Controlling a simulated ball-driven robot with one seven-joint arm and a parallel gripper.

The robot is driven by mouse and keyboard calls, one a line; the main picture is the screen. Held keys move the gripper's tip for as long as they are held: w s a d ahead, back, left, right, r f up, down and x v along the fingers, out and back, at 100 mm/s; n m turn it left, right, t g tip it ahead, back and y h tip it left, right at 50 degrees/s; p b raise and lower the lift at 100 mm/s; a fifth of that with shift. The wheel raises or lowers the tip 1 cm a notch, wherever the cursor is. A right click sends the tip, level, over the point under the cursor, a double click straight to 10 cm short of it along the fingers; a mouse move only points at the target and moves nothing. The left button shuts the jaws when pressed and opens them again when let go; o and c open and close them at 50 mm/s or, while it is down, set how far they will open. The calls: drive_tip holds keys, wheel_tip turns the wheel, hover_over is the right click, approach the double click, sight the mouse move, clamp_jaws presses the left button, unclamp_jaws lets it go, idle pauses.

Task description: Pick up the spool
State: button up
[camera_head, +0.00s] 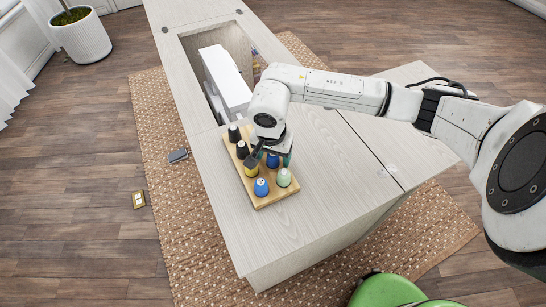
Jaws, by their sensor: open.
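Several spools stand upright on a wooden board (270,200) near the left edge of the cabinet top. They include black spools (234,134) at the back left, a yellow spool (251,169), a blue spool (261,187) at the front and a pale green spool (284,177) at the right. Another blue spool (273,161) stands partly hidden below my gripper. My gripper (270,160) is open and reaches down over the middle of the board, close to the yellow spool and the rear blue spool. I cannot tell whether a spool is between its fingers.
A white sewing machine (226,80) sits in the recessed opening behind the board. The cabinet top (320,195) right of the board is clear. A green seat (388,291) stands at the front. A small pedal (178,155) lies on the rug (165,130).

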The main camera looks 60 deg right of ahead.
drive_tip(key=shift+c, duration=0.2)
drive_tip(key=c, duration=1.1)
drive_tip(key=shift+r, duration=0.1)
wheel_tip(320, 180, up, 10)
drive_tip(key=shift+f+b, duration=0.1)
drive_tip(key=shift+b, duration=0.45)
drive_tip(key=shift+s, duration=0.1)
